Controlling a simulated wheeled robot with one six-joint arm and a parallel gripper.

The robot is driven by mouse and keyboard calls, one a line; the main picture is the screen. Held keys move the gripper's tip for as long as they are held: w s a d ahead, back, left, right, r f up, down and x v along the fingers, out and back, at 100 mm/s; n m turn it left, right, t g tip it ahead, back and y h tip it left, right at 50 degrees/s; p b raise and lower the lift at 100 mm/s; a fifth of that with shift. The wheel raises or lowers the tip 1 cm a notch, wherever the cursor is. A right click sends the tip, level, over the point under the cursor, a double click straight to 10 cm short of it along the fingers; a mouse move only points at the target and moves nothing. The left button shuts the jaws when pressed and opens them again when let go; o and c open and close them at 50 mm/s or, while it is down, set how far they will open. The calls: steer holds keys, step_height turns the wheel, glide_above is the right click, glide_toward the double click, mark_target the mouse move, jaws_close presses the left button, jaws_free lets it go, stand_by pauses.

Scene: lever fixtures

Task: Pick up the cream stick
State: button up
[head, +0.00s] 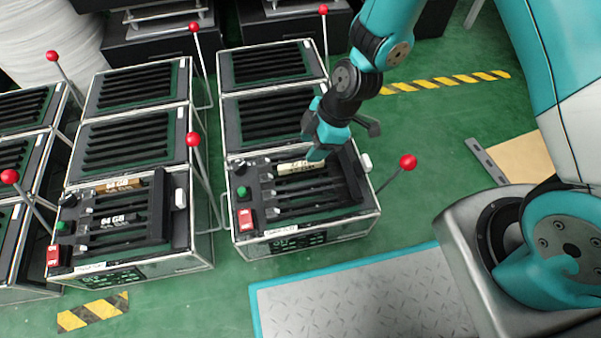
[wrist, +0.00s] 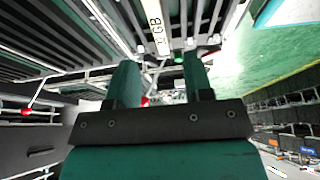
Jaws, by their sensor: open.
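The cream stick (head: 294,167), printed with dark lettering, lies in the top slot of the front section of the middle lever fixture (head: 300,235). My gripper (head: 317,153) is over the right end of this stick and hides that end. In the wrist view, the gripper (wrist: 160,72) is open, with its two teal fingers apart and nothing held between them. The cream stick (wrist: 155,25) shows beyond the fingertips, in line with the gap. I cannot tell how far above the stick the fingertips are.
Another fixture (head: 130,268) to the left holds a brown stick (head: 119,184) and a dark stick (head: 112,220). Red-knobbed levers stand beside the fixtures; one red knob (head: 408,162) is right of the middle fixture. Green floor (head: 440,125) is open to the right.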

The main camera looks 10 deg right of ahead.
mark_target(302, 163)
steer(key=b+x, duration=0.1)
steer(key=x, duration=0.2)
steer(key=b+x, duration=0.4)
steer(key=x, duration=0.1)
steer(key=shift+d+f+b, duration=0.2)
steer(key=shift+b, duration=0.1)
steer(key=shift+r, duration=0.1)
steer(key=shift+c, duration=0.5)
jaws_close()
